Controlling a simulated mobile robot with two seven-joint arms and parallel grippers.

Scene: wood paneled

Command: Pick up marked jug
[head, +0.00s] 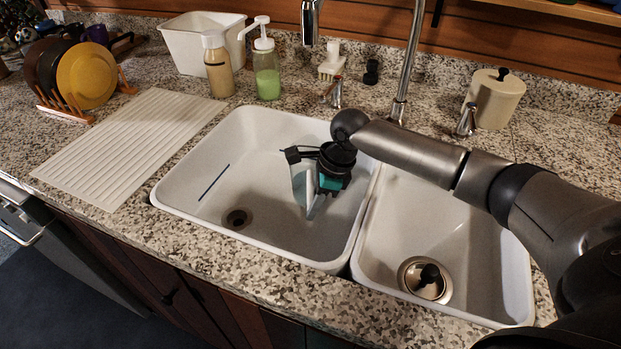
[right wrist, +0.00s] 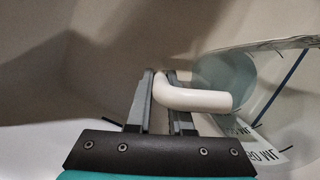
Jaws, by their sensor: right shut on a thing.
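The jug (right wrist: 200,98) shows in the right wrist view by its thick white bent handle. Beside the handle is a pale body with dark printed lettering, cut off by the picture's right edge. My right gripper (right wrist: 160,78) is shut on the handle, with one grey finger on each side of it. In the head view my right gripper (head: 311,207) points down inside the left sink basin. The jug is hard to make out there, pale against the white basin and partly behind the gripper. My left gripper is not in view.
The left basin (head: 190,168) has a drain and a thin dark blue line inside. The right basin (head: 470,255) lies under my right arm. The tap (head: 408,70), soap bottles (head: 267,75) and a lidded canister (head: 495,98) stand behind. A ribbed drainboard (head: 130,140) and plate rack are left.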

